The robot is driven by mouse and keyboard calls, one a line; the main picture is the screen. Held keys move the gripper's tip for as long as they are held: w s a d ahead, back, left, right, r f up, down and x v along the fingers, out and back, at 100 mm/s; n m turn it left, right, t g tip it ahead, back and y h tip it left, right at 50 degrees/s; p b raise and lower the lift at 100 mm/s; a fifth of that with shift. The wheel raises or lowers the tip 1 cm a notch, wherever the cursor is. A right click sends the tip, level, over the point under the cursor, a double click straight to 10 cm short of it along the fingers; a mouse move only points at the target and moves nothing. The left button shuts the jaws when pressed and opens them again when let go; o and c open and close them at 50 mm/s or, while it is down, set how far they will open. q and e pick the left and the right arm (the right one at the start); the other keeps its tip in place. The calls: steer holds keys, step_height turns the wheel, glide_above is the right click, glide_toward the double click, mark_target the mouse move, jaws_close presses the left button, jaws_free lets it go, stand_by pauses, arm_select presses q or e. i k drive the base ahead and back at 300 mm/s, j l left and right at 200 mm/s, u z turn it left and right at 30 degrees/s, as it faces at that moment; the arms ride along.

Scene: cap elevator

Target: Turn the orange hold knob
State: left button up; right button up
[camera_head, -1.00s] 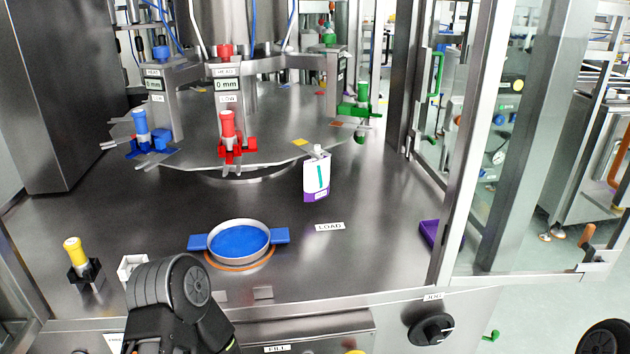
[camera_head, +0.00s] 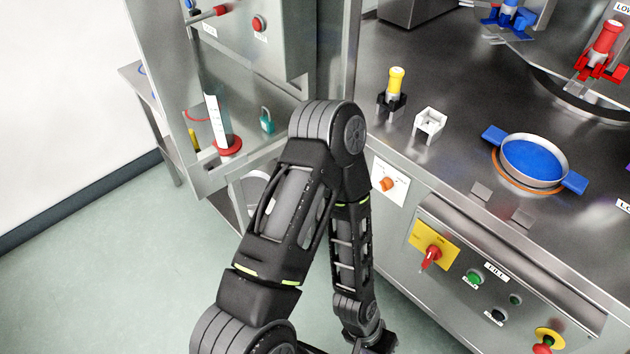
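The orange knob (camera_head: 388,184) sits on a white plate (camera_head: 390,180) on the front of the steel machine, just right of my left arm's elbow. My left arm crosses the middle of the view, bends at the elbow and runs down to the bottom edge. Its forearm hangs below the knob and apart from it. The fingers of my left gripper are not visible; the arm's end is cut off at the bottom edge. My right arm and gripper are out of view.
A yellow plate with a red switch (camera_head: 430,258), a green button (camera_head: 474,278) and an emergency stop (camera_head: 546,342) are on the front panel. A blue dish (camera_head: 533,160), a white holder (camera_head: 430,124) and a yellow-topped tool (camera_head: 396,82) stand above. Floor is free at left.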

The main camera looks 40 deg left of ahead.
mark_target(386, 184)
steer(key=u, duration=0.9)
steer(key=j+z, duration=0.15)
steer(key=j, duration=1)
steer(key=j+z, duration=0.15)
steer(key=j, duration=1)
steer(key=k+j+z, duration=0.1)
steer(key=j, duration=1.05)
steer(key=i+l, duration=0.1)
steer(key=i, duration=0.4)
